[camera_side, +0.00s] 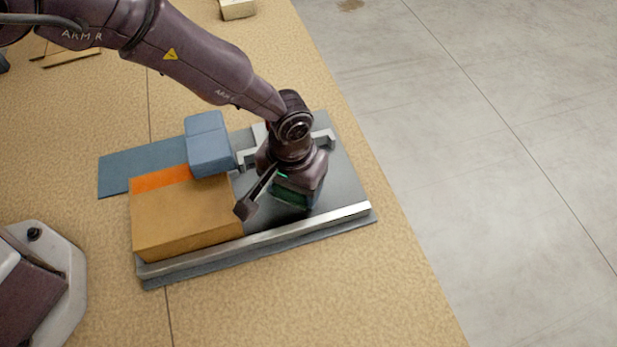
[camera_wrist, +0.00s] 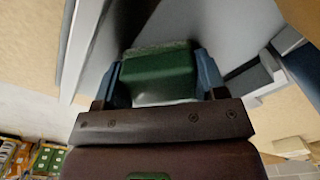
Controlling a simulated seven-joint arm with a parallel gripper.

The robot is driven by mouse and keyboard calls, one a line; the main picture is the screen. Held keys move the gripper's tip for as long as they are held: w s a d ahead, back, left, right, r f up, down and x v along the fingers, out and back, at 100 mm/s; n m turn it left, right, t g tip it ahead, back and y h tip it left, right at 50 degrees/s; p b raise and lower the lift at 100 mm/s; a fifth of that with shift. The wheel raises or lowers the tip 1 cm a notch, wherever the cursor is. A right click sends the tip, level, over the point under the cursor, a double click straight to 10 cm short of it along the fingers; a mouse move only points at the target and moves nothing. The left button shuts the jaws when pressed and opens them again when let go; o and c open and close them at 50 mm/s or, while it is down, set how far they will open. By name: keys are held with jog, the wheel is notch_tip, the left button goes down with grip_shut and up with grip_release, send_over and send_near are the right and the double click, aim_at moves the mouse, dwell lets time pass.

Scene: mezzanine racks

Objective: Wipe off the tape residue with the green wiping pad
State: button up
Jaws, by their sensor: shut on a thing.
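My gripper (camera_side: 290,190) points down over the grey plate (camera_side: 340,185), right of the cardboard box. In the wrist view my gripper (camera_wrist: 158,78) has its two blue-grey fingers on either side of the green wiping pad (camera_wrist: 160,68) and is shut on it. The pad also shows as a dark green patch (camera_side: 294,198) low under the wrist in the side view. It is at or very near the plate; I cannot tell whether it touches. I cannot make out any tape residue; the gripper and pad may hide it.
A cardboard box (camera_side: 185,220) with an orange band (camera_side: 160,179) sits on the plate's left. A blue block (camera_side: 208,145) stands behind it, beside a grey bracket (camera_side: 322,137). A silver rail (camera_side: 300,226) runs along the front edge. The tan table's right edge lies beyond the plate.

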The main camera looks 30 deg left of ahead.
jog(key=shift+s+a, duration=0.6)
jog(key=shift+r, duration=4.15)
